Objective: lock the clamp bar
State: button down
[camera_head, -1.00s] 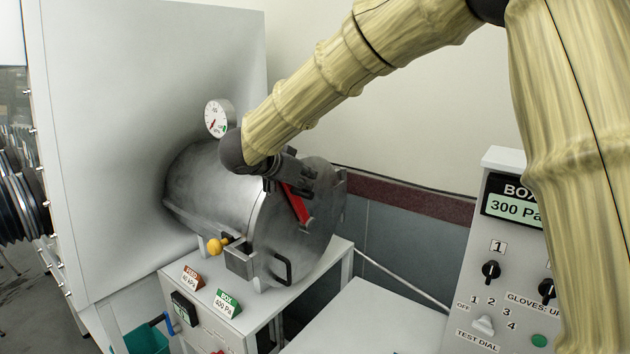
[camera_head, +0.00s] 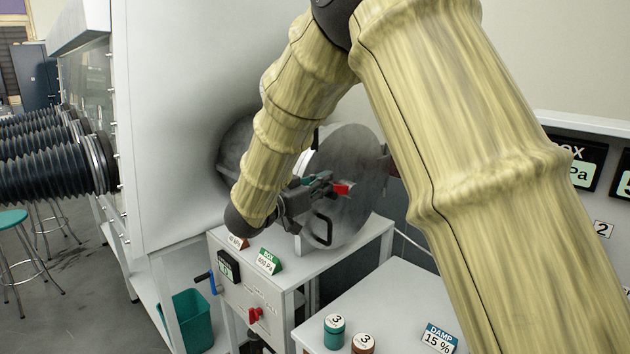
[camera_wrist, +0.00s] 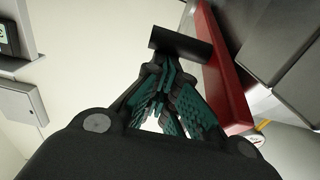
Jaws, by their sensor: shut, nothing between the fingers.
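The red clamp bar (camera_head: 341,189) shows only in part at the face of the round grey hatch door (camera_head: 358,160). My gripper (camera_head: 327,184) reaches in from the left and hides the rest of the bar. In the wrist view the red bar (camera_wrist: 226,80) runs along the right side of my gripper (camera_wrist: 163,72). A dark crosspiece (camera_wrist: 181,46) lies just beyond the fingertips. The teal-padded fingers are closed together with nothing between them. Whether a finger touches the red bar or crosspiece, I cannot tell. A black loop handle (camera_head: 322,230) is below on the door.
A white table (camera_head: 395,290) at the front right holds a teal canister (camera_head: 334,331) and a brown one (camera_head: 363,344). A teal bin (camera_head: 187,318) is at lower left.

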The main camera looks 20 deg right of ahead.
jog(key=shift+s+a+f, duration=0.1)
jog(key=shift+a+f, duration=0.05)
jog(key=shift+f, duration=0.25)
jog(key=shift+s+a+f, duration=0.1)
jog(key=shift+a+f, duration=0.05)
jog(key=shift+f, duration=0.25)
jog(key=shift+r, duration=0.15)
jog(key=b+v, duration=0.1)
jog(key=v, duration=0.8)
jog(key=shift+a+r, duration=0.25)
jog(key=shift+r, duration=0.25)
jog(key=shift+s+d, duration=0.1)
